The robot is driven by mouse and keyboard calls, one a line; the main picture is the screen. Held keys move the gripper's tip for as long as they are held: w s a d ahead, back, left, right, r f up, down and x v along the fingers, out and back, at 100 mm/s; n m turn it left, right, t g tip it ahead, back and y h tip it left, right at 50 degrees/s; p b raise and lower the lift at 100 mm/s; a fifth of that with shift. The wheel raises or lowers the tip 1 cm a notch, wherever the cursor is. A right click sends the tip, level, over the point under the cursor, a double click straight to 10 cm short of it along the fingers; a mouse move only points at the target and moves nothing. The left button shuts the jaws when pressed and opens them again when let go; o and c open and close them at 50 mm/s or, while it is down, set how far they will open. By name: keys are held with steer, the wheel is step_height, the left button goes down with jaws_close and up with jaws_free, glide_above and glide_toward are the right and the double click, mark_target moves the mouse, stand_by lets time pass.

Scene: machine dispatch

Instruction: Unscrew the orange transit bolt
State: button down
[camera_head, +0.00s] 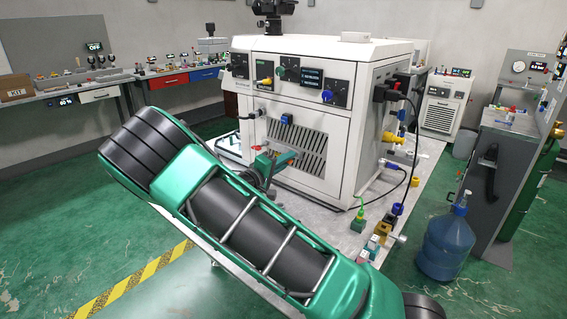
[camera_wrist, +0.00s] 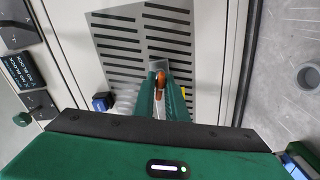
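The orange transit bolt (camera_wrist: 161,80) shows in the wrist view as a small orange piece between my fingertips, in front of the slotted vent panel (camera_wrist: 160,28). My gripper (camera_wrist: 160,90) has its two green fingers close together, one along each side of the orange piece, and looks shut on it. In the head view my gripper (camera_head: 288,158) reaches the front face of the white machine (camera_head: 340,170), low by the vent. The bolt cannot be made out there. Its threaded end is hidden.
A red piece (camera_head: 255,148) is left of my gripper. The grey bench (camera_head: 335,228) bears small coloured parts at the right front. A blue water bottle (camera_head: 450,240) stands right of it. Green floor is open at left.

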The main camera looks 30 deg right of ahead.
steer(key=shift+f, duration=0.1)
steer(key=n, duration=0.3)
steer(key=shift+f+n, duration=0.1)
steer(key=shift+n, duration=1)
steer(key=shift+a, duration=0.1)
steer(key=shift+n, duration=2.5)
